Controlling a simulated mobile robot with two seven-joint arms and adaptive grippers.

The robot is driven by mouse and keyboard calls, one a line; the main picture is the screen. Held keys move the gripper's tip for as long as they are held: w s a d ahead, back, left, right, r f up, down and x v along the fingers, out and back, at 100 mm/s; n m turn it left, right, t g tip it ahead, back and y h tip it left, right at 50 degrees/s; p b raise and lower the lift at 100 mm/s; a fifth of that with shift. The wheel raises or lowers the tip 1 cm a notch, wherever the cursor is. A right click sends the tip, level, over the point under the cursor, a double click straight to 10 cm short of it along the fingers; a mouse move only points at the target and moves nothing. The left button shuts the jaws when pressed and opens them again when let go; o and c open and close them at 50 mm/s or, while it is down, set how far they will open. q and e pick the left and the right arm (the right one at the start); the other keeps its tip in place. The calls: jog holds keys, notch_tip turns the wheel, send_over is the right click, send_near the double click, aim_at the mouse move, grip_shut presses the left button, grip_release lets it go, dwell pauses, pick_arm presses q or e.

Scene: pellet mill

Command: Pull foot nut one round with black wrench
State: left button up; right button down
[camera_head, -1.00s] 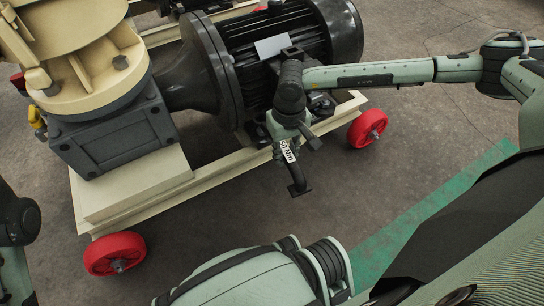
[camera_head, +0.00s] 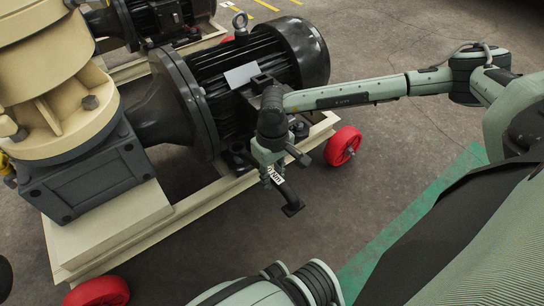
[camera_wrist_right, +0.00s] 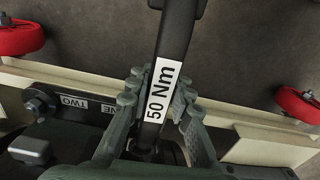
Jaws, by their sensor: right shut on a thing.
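The black wrench (camera_wrist_right: 174,35) has a white "50 Nm" label. It also shows in the head view (camera_head: 287,197), its handle end sticking out past the frame rail. My right gripper (camera_head: 271,178) is shut around the wrench. In the right wrist view its fingers (camera_wrist_right: 158,100) lie on both sides of the label. The wrench's far head is mostly hidden between the fingers, so I cannot tell how it sits on a nut. A foot nut (camera_wrist_right: 38,106) shows on the dark motor foot by the labels "TWO" and "ONE". My left gripper is not in view.
The black motor (camera_head: 250,75) stands on a cream frame (camera_head: 165,215) with red wheels (camera_head: 343,146). A dark gearbox (camera_head: 85,170) is at the left. Open concrete floor (camera_head: 400,135) lies right of the frame. A second machine stands behind.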

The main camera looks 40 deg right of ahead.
jog(key=shift+f, duration=0.75)
jog(key=shift+f, duration=0.4)
dwell(0.4)
jog(key=shift+f, duration=0.55)
jog(key=shift+f, duration=0.7)
jog(key=shift+a, duration=0.15)
